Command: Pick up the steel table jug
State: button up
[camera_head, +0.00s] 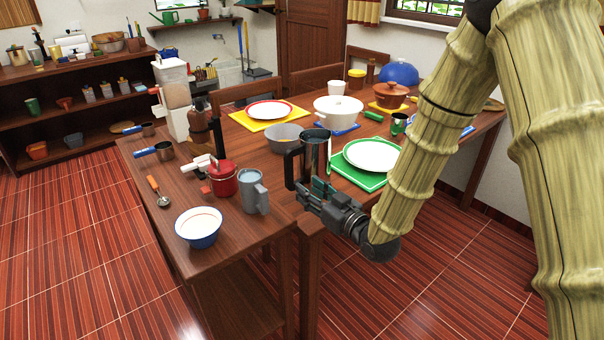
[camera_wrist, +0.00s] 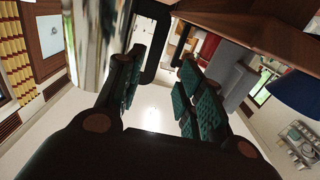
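The steel table jug (camera_head: 316,148) stands upright near the front edge of the table, its black handle (camera_head: 291,168) toward the left. My gripper (camera_head: 318,190) is at the table edge, just in front of and below the jug's body. I cannot tell whether a finger touches the handle.
A white plate (camera_head: 371,155) on a green mat lies to the right. A grey bowl (camera_head: 285,138) stands behind the jug.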

aim_at(291, 171)
jog(key=x, duration=0.5)
jog(key=shift+w+a+r, duration=0.1)
jog(key=shift+w+a, duration=0.1)
jog(key=shift+w, duration=0.05)
jog(key=shift+w+a+r, duration=0.15)
jog(key=shift+w+a, duration=0.05)
jog(key=shift+w, duration=0.3)
jog(key=shift+p+x, duration=0.35)
jog(key=shift+x, duration=1.75)
jog(key=shift+w+d+r, duration=0.15)
jog(key=shift+d, duration=0.05)
grip_shut()
jog(key=shift+r, duration=0.1)
